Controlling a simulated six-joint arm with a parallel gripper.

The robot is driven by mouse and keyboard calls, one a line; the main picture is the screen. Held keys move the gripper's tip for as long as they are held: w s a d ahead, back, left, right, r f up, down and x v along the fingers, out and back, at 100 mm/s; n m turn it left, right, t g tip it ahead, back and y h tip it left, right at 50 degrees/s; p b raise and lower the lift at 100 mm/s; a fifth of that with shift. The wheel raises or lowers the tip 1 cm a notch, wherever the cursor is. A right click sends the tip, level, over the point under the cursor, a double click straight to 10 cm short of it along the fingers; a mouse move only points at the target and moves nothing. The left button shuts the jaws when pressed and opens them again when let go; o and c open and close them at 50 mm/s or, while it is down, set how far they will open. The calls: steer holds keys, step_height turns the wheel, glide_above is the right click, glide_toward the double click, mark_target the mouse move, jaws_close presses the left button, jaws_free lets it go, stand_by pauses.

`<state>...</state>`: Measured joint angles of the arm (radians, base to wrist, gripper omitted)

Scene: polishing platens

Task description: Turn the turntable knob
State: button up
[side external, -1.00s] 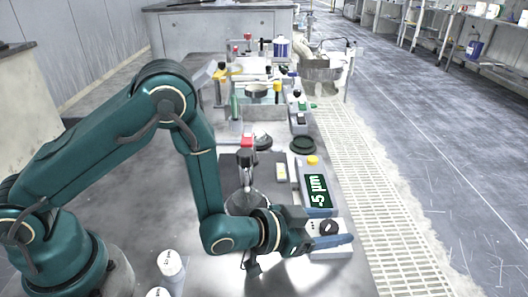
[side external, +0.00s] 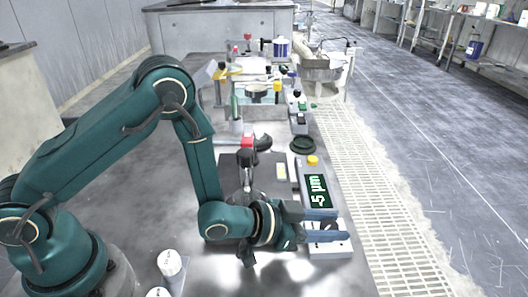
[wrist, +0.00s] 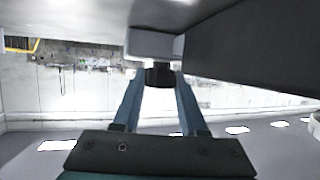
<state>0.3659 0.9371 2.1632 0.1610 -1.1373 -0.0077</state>
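The turntable knob (side external: 328,226) is a dark round knob on a pale control box (side external: 330,252) at the front right of the bench. My gripper (side external: 335,226) has two blue fingers, one on each side of the knob, and seems shut on it. In the wrist view the dark knob (wrist: 159,76) sits between the fingertips, with no clear gap on either side. The fingers and wrist hide part of the knob, and its pointer mark is not clear.
A display reading "-5 µm" (side external: 317,188) stands just behind the knob box, with a yellow button (side external: 312,160) beyond it. White-capped bottles (side external: 170,264) stand near my base. A slotted floor grating (side external: 368,200) runs along the right of the bench.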

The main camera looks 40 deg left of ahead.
mark_target(327, 225)
steer(key=o, duration=0.4)
steer(key=shift+c, duration=0.2)
steer(key=shift+v, duration=2.55)
